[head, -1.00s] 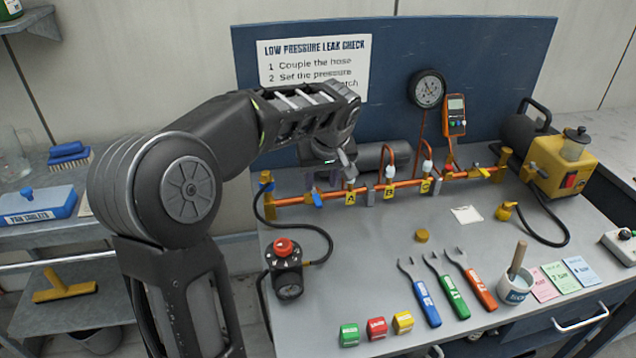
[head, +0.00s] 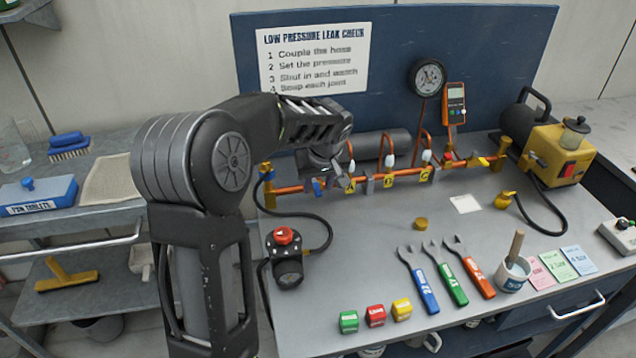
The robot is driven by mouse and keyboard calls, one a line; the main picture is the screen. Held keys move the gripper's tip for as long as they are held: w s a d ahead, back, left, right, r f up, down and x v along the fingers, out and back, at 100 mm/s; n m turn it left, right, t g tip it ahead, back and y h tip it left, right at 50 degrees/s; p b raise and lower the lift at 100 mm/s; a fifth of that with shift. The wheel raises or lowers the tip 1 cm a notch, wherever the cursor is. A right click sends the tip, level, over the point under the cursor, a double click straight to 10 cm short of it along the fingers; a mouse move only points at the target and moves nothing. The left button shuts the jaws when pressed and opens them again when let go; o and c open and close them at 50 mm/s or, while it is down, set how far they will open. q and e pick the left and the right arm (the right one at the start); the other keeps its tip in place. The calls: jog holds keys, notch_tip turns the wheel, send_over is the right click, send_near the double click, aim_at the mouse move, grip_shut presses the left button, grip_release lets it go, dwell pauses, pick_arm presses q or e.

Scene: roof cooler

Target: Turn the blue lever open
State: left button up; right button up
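The blue lever (head: 317,186) sits on the copper pipe (head: 390,178) near its left end, just left of the yellow A tag (head: 350,186). It is small in the head view and its exact angle is hard to read. My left gripper (head: 342,172) hangs above and slightly right of the lever, over the pipe by the A tag. I cannot tell whether it touches anything, or whether its fingers are apart. My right gripper is not in view.
A black hose (head: 325,225) runs from the pipe's left end to a regulator with a red knob (head: 284,238). Wrenches and coloured blocks lie at the front of the bench.

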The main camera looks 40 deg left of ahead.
pick_arm(q)
jog(key=shift+f, duration=0.25)
grip_shut()
dwell(1.4)
